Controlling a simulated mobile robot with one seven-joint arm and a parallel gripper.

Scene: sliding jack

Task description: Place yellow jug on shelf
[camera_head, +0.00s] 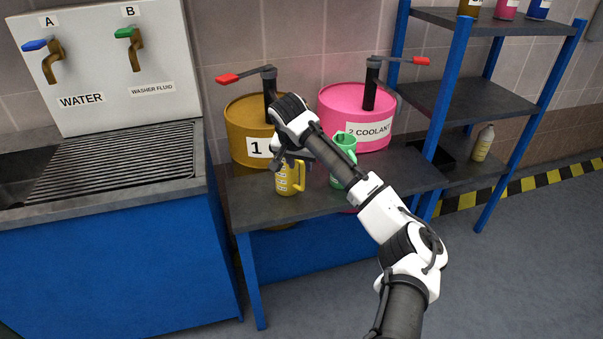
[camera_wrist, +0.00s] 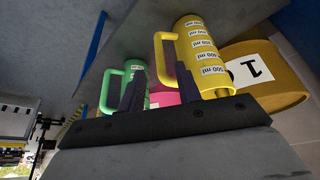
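The yellow jug (camera_head: 288,180) stands upright on the grey bench (camera_head: 262,218), in front of the drums. In the wrist view the yellow jug (camera_wrist: 207,55) shows its "500 ml" marks, with its handle toward the gap between my fingers. My gripper (camera_head: 287,160) is at the jug's upper part in the head view, partly hiding it. In the wrist view my gripper's fingers (camera_wrist: 160,92) are apart, one on either side of the handle's near end; contact cannot be told. The shelf (camera_head: 475,105) is a blue-framed rack with grey boards at the right.
A green jug (camera_head: 344,146) stands right of the yellow one, close to my arm. Behind are an orange drum (camera_head: 240,122) and a pink coolant drum (camera_head: 340,103) with pumps. A bottle (camera_head: 483,143) stands on the low shelf board. The middle board looks clear.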

